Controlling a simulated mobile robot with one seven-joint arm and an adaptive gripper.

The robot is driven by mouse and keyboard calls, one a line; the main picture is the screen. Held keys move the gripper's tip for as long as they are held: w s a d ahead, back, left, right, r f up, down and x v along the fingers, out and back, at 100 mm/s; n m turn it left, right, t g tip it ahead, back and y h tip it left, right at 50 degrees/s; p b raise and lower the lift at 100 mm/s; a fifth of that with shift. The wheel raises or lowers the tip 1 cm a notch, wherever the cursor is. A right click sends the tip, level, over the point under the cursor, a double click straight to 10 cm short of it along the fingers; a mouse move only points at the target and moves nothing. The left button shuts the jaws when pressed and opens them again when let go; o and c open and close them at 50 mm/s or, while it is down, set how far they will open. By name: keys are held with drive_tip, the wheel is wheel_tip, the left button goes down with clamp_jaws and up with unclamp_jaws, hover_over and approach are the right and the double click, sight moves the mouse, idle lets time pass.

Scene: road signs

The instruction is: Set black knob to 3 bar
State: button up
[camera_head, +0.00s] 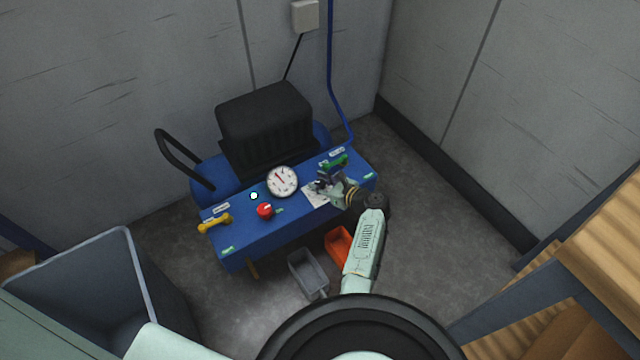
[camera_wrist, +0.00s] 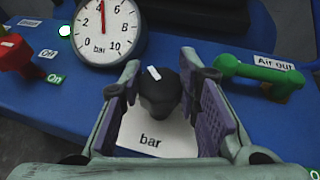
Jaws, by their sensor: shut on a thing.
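The black knob (camera_wrist: 158,92) sits on a white plate (camera_wrist: 170,137) marked "bar". A white mark on the knob points up and slightly left in the wrist view; the knob's scale is mostly hidden. My gripper (camera_wrist: 165,95) is shut on the knob, with one purple-padded finger on each side. It also shows at the panel in the head view (camera_head: 325,186), where the arm hides the knob. The round white gauge (camera_wrist: 112,35) has a red needle pointing nearly straight up, near the 4. It also shows in the head view (camera_head: 282,181).
A red switch (camera_head: 265,211) with On and Off labels and a small lit lamp (camera_head: 254,196) are left of the gauge. A yellow handle (camera_head: 214,224) is farther left. A green handle (camera_wrist: 258,75), labelled "Air out", is close right of my gripper.

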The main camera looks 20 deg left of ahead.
idle(0.3)
drive_tip(key=o, duration=1.2)
drive_tip(key=v, duration=1.2)
drive_tip(key=shift+r, duration=0.1)
drive_tip(key=shift+a, duration=0.1)
